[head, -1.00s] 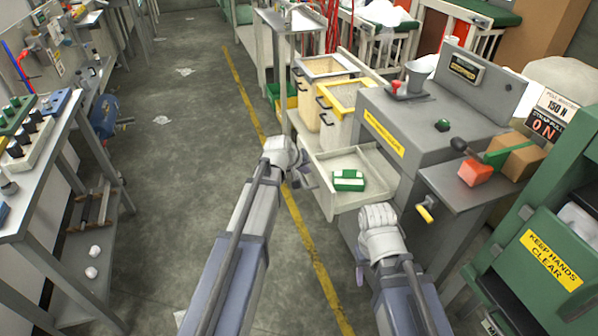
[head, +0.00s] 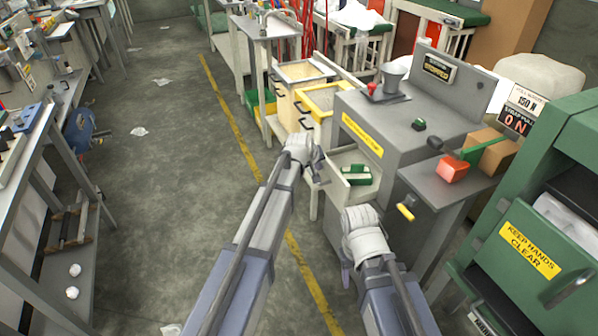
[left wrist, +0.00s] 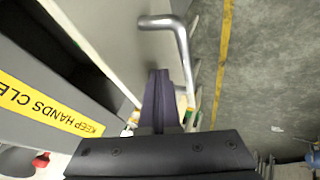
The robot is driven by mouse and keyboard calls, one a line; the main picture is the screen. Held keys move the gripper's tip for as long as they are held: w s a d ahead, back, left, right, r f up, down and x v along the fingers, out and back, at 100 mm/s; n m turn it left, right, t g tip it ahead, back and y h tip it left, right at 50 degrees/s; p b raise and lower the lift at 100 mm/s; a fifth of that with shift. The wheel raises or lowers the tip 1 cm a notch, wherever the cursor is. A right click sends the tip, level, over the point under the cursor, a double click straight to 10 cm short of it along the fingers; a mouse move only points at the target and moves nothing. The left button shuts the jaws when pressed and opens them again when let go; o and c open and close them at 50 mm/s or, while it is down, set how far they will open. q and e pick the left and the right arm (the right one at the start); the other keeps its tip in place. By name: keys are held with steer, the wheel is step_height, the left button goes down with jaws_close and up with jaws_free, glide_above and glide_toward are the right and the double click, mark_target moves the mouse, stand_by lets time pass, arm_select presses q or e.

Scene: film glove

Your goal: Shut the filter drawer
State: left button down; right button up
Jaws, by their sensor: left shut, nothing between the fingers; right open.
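The filter drawer (head: 345,158) sticks out of the grey machine (head: 375,115), partly open. A green and white box (head: 356,175) lies inside it. My left gripper (head: 318,168) is shut and empty at the drawer's outer front. In the left wrist view its closed fingers (left wrist: 160,98) point at the pale drawer front (left wrist: 100,35), beside the silver bar handle (left wrist: 180,45). I cannot tell whether they touch it. My right gripper (head: 346,275) is open, low in front of the machine, its fingers mostly hidden by its own wrist.
A yellow-handled lever (head: 405,212) and a side shelf with a red block (head: 452,169) jut from the machine. A green machine (head: 530,235) stands at right. The floor (head: 150,200) at left is mostly clear, with paper scraps.

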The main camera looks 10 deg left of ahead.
arm_select(q)
steer(key=w+d, duration=0.2)
steer(key=d, duration=0.1)
steer(key=w+d, duration=0.2)
steer(key=d, duration=0.2)
steer(key=w+d, duration=0.3)
steer(key=shift+d, duration=0.15)
steer(key=shift+w+d, duration=0.2)
steer(key=shift+d, duration=0.05)
steer(key=shift+d+r, duration=0.1)
steer(key=shift+s+a, duration=0.45)
steer(key=shift+a, duration=0.1)
steer(key=s+a+r+p, duration=0.4)
steer(key=s+r+p, duration=0.3)
steer(key=r+p, duration=0.1)
steer(key=shift+s+a, duration=0.2)
steer(key=shift+a, duration=0.1)
steer(key=shift+f, duration=0.1)
